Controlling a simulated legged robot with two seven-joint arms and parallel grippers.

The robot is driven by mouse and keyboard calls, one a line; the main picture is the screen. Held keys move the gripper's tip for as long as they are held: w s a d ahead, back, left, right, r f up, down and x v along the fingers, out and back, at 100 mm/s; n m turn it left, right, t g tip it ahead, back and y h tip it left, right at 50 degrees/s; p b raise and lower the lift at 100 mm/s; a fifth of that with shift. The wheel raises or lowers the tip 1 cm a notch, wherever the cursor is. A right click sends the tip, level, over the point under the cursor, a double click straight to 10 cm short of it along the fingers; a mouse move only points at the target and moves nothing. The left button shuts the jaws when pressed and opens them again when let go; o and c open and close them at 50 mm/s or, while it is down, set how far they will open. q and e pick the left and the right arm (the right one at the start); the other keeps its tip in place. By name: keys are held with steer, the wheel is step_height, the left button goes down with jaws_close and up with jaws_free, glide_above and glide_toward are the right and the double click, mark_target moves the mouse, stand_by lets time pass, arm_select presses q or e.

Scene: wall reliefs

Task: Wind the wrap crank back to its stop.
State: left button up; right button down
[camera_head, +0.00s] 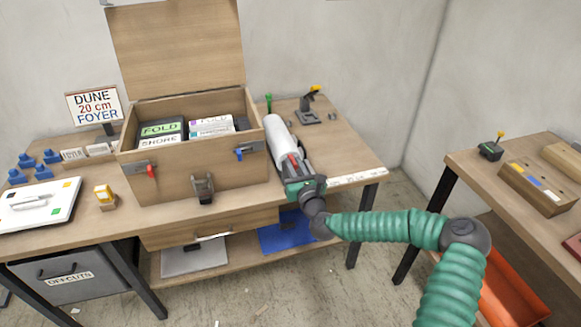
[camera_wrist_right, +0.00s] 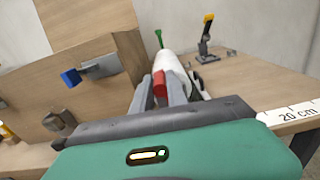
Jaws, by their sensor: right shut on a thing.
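The wrap crank's red handle (camera_head: 293,162) shows at the near end of a white roll (camera_head: 268,138) on the right part of the bench. My right gripper (camera_head: 297,171) is shut on this handle. In the right wrist view the red handle (camera_wrist_right: 159,84) sits between my two grey fingers (camera_wrist_right: 160,92), with the white roll (camera_wrist_right: 172,65) just behind it. My gripper hides most of the crank's arm and hub, and I cannot tell its angle or see a stop. My left gripper is not in view.
An open wooden chest (camera_head: 205,185) with labelled boxes stands close left of the roll. A black stand with a yellow top (camera_head: 309,108) is behind right. A white 20 cm strip (camera_head: 357,178) runs along the bench's front edge.

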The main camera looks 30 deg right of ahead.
steer(key=shift+s+d+f+m, duration=0.15)
steer(key=shift+d+f+m, duration=0.2)
steer(key=shift+m, duration=0.35)
steer(key=c, duration=1.7)
jaws_free()
steer(key=shift+c, duration=0.2)
steer(key=o, duration=0.4)
steer(key=shift+d, duration=0.1)
steer(key=shift+r, duration=0.1)
